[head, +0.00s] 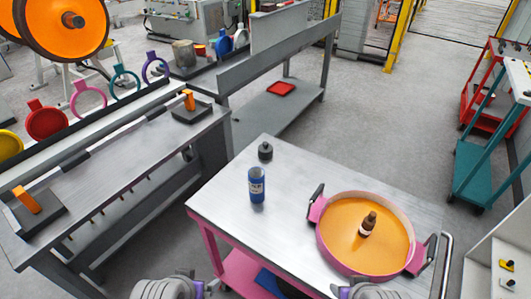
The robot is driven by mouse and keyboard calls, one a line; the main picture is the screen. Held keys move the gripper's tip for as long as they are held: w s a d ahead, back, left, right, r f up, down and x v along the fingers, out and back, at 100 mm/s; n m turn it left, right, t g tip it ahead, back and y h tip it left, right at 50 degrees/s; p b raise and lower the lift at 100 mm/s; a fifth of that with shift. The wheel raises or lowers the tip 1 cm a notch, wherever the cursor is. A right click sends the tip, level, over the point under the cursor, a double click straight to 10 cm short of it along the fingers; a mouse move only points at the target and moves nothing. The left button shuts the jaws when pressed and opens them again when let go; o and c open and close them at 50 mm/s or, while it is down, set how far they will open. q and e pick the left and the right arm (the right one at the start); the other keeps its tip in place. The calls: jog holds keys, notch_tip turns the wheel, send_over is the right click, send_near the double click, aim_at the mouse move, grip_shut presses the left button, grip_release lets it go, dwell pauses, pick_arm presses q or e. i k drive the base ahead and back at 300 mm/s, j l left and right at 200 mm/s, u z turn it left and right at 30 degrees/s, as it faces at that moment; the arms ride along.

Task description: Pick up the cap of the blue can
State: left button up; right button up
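The blue can (257,186) stands upright on the metal top of the pink cart (216,195), with a pale label on its side. Its rim looks dark, and I cannot tell whether it is open. A small dark grey cap-like piece (265,151) with a narrow knob stands on the same top, just behind the can and apart from it. I cannot be sure that it is the can's cap. Grey ribbed parts of my two arms show at the bottom edge, in front of the cart. Neither gripper's fingers can be seen.
A round pink pan (325,241) with an orange inside and black handles sits on the cart's right, holding a brown bottle (368,224). A long grey bench (130,165) stands at the left. The cart top around the can is clear.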

aim_at(264, 150)
jog(key=i+j+z, duration=0.25)
jog(key=z, duration=0.15)
jog(key=i+j+z, duration=0.35)
jog(key=j+z, duration=0.4)
jog(key=i+l, duration=0.05)
